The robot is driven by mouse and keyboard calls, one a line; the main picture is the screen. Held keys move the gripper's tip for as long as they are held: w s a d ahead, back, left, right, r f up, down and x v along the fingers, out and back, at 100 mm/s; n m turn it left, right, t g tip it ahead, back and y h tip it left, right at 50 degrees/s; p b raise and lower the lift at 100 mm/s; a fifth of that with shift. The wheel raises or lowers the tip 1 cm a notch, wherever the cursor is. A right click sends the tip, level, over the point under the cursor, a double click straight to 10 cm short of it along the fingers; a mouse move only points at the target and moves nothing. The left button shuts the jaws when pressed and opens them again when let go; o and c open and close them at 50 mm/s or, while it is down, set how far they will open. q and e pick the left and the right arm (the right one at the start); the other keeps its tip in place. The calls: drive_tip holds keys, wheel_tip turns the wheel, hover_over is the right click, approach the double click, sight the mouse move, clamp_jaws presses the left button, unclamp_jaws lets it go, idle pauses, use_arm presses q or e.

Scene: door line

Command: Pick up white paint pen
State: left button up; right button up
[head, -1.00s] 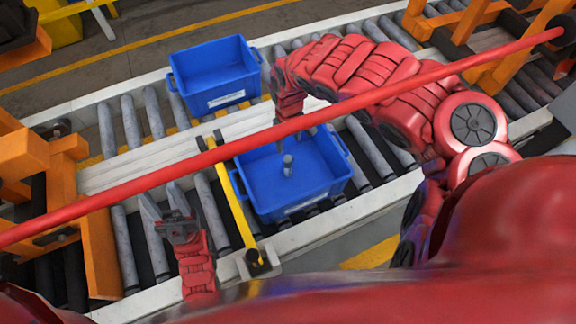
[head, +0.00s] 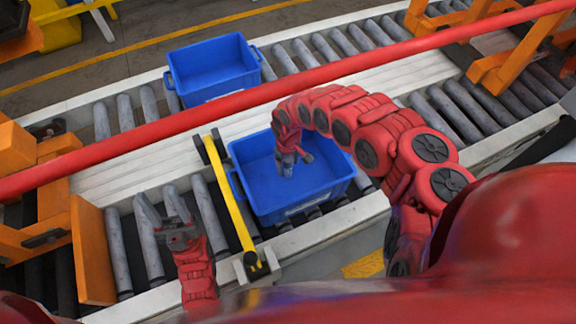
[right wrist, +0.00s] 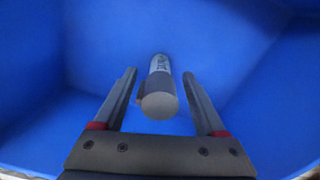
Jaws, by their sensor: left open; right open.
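The white paint pen (right wrist: 160,88) is a pale cylinder with a grey round end facing the camera and dark marks on its side. It is inside the near blue bin (head: 300,205). In the right wrist view it lies between the two fingers of my right gripper (right wrist: 159,74), with a gap on either side. The right gripper is open and reaches down into the bin; it also shows in the head view (head: 290,163), where I cannot clearly make out the pen. My left gripper (head: 163,205) is open and empty over the rollers, left of the yellow bar.
A second blue bin (head: 213,70) stands on the far conveyor. A yellow bar (head: 230,200) runs just left of the near bin. A long red bar (head: 150,133) crosses the view. Orange frames (head: 92,250) stand at left and upper right.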

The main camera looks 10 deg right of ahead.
drive_tip(key=shift+f, duration=1)
clamp_jaws()
